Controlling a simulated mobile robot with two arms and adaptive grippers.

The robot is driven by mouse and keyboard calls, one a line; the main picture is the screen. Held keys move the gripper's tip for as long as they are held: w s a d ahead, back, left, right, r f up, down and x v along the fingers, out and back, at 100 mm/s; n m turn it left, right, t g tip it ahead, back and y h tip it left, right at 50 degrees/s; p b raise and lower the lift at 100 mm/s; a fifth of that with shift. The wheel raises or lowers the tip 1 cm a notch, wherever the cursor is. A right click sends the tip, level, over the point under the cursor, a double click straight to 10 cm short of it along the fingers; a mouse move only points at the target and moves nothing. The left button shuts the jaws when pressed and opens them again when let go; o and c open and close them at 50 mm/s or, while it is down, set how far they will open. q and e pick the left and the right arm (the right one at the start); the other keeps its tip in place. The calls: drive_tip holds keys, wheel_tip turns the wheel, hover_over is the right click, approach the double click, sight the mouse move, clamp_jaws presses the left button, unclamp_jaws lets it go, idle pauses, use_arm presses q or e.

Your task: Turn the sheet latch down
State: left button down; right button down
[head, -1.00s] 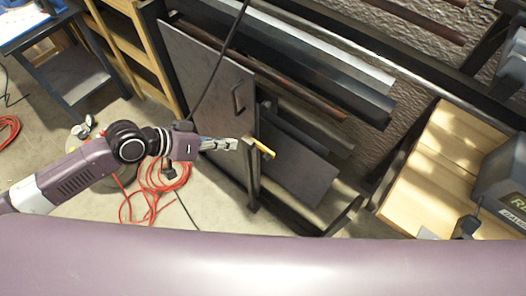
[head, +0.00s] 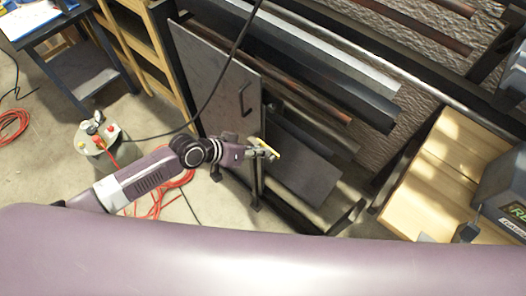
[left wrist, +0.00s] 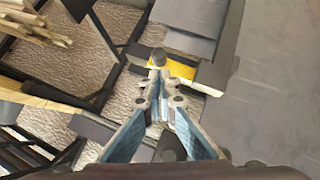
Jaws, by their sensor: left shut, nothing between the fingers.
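The yellow sheet latch (head: 268,147) sits at the edge of a grey upright panel (head: 215,75) with a dark handle (head: 245,100). In the head view it slants down to the right. My left gripper (head: 272,154) is shut and empty, its tips right at the latch. My right gripper is not in view.
A dark rack with long bars and laths (head: 330,80) stands behind the latch. A wooden bench or crate (head: 445,165) is at the right. Red cable (head: 165,200) lies on the floor below my left arm. A black cable crosses in front of the panel.

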use_arm(q)
drive_tip(key=shift+s+d+f, duration=0.15)
drive_tip(key=shift+f, duration=0.35)
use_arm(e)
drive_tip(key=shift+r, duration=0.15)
